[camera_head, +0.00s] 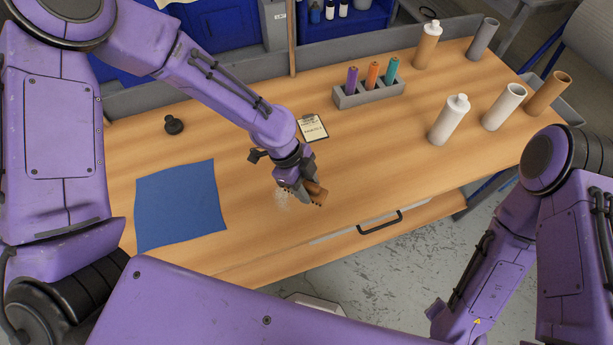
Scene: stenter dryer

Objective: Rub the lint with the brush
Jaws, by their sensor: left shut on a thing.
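My left gripper (305,190) is over the front middle of the wooden table. It is shut on a brush with a brown wooden body (317,192); the gripper hides part of it. The brush is low over the tabletop, and I cannot tell whether its bristles touch the surface. A pale, whitish patch of lint (282,198) lies on the wood just left of the brush. My right arm shows at the right, but its gripper is not visible.
A blue cloth (180,205) and a black knob-like object (173,125) lie left on the table (240,245). A clipboard (312,128) lies behind the gripper. A grey holder (369,94) with three coloured items and several bottles and cones stand farther right. A drawer handle (380,222) is in front.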

